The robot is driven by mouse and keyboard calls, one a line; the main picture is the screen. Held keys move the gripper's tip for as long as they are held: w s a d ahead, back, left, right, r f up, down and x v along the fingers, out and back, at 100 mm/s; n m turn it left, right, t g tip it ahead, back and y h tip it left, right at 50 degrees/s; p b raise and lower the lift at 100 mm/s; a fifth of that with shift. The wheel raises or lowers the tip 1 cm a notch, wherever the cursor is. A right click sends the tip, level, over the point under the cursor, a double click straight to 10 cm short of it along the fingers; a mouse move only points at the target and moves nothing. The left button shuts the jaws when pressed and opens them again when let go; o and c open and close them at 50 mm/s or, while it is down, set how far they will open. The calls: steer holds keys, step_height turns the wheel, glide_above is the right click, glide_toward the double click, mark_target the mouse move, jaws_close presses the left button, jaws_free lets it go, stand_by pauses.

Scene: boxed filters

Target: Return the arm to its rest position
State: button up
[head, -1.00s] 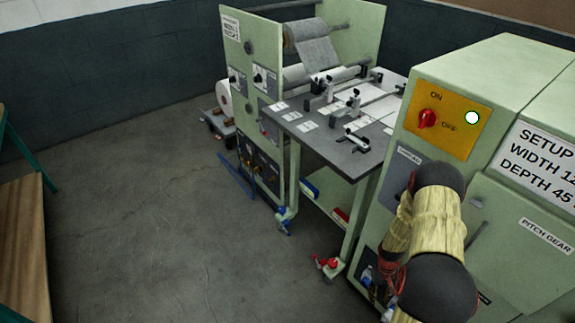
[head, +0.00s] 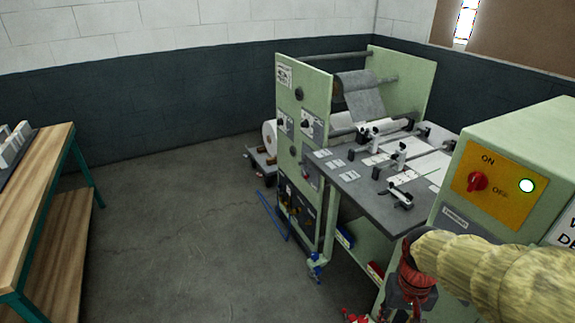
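My arm, in a pale yellow sleeve, enters the head view from the lower right and reaches left in front of the green machine. At its end, red wrapping and dark parts hang downward, where my gripper (head: 403,303) shows small near the bottom edge. Its fingers are not clear, so I cannot tell whether it is open or shut, or whether it holds anything.
The green machine's yellow panel (head: 500,187) with a red knob (head: 477,181) is close behind the arm. A grey worktable (head: 365,195) and roll stand (head: 303,150) stand beyond. A wooden bench (head: 35,190) is at left. Open floor (head: 180,250) lies between.

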steer(key=s+a+r+n+t, duration=0.1)
steer(key=a+r+t, duration=0.2)
steer(key=r, duration=0.5)
steer(key=s+a+r+n+t, duration=0.1)
steer(key=s+a+r+t, duration=0.1)
steer(key=a+r, duration=0.4)
step_height(320, 180, up, 2)
steer(key=shift+s+r+n+t+p, duration=0.1)
steer(key=shift+s+n+t+p, duration=0.05)
steer(key=shift+n+t+p, duration=0.4)
stand_by(0.7)
